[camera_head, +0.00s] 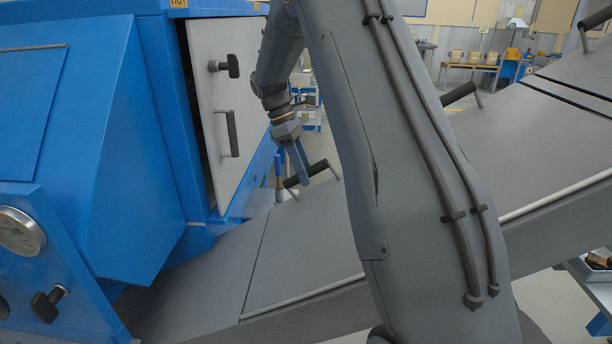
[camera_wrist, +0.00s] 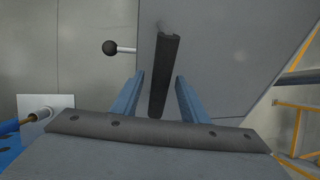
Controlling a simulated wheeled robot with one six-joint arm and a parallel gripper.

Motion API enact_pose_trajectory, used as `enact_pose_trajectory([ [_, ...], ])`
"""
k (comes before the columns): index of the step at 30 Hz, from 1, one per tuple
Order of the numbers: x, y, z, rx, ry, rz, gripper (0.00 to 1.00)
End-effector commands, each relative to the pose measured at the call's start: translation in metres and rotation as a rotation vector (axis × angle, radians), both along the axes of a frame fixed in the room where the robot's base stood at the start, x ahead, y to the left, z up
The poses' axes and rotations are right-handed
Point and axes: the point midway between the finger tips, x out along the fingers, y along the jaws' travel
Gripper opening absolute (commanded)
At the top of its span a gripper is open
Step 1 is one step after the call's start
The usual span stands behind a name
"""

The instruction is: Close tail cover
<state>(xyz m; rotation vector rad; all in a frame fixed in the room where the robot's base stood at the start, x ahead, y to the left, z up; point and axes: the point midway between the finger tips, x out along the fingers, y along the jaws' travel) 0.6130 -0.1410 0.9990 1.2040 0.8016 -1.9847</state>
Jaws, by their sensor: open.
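A grey sloping conveyor housing with flat cover panels runs across the head view. The lower cover panel (camera_head: 308,235) has a black bar handle (camera_head: 318,169) near its far edge; I take it to be the tail cover, but whether it is open or shut is unclear. My gripper (camera_head: 300,167) points down at this handle. In the wrist view my blue fingers (camera_wrist: 158,98) are open, one on each side of the black bar handle (camera_wrist: 168,60), with gaps visible. A grey panel (camera_wrist: 225,50) lies behind the handle. My own arm hides part of the housing.
A blue machine (camera_head: 110,130) with a grey door (camera_head: 225,105) stands close on the left. A second black handle (camera_head: 459,93) sits higher up the slope. A ball-knob lever (camera_wrist: 112,47) is left of my fingers in the wrist view.

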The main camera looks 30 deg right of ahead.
Motion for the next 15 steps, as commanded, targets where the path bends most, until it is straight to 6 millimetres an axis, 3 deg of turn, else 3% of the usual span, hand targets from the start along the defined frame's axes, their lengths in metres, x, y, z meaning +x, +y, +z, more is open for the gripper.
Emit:
enact_pose_trajectory([
  [9, 0.019, 0.012, 0.045, 0.0, -0.003, 0.0, 0.4],
  [15, 0.022, 0.014, 0.058, 0.0, 0.001, -0.001, 0.4],
])
